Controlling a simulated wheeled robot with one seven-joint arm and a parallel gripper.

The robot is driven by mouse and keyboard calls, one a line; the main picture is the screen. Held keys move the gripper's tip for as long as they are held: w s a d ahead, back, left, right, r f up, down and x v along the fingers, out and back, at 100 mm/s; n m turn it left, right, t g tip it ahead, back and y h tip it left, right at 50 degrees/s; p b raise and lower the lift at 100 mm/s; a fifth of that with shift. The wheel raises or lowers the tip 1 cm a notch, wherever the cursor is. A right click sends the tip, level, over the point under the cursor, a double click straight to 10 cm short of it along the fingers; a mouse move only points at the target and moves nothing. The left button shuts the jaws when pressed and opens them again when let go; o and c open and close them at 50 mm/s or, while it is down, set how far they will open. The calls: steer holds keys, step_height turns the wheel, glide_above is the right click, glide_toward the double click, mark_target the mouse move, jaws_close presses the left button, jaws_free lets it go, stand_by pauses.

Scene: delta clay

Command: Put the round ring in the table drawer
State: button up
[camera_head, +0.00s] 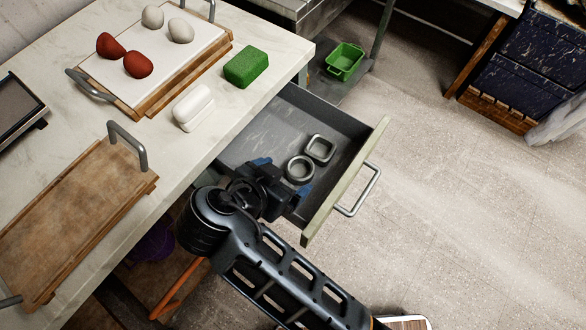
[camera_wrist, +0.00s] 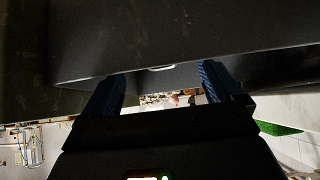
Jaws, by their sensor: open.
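The table drawer (camera_head: 248,141) is pulled out and open, with a dark grey inside and a pale front panel. The round ring (camera_head: 299,169), grey and metallic, lies flat in the drawer, near a square ring (camera_head: 320,149) behind it. My gripper (camera_head: 282,177) is at the near side of the drawer, right by the round ring, with its blue fingers spread to either side. The fingers also show spread in the wrist view (camera_wrist: 162,84), with nothing visible held between them. The arm hides part of the drawer's near side.
On the tabletop are a green sponge (camera_head: 246,67), a white block (camera_head: 193,107), a white board (camera_head: 143,58) with red and white lumps, and a wooden tray (camera_head: 62,217) with metal handles. The drawer handle (camera_head: 361,190) juts over open floor. A green basket (camera_head: 345,61) stands behind.

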steer(key=v, duration=0.5)
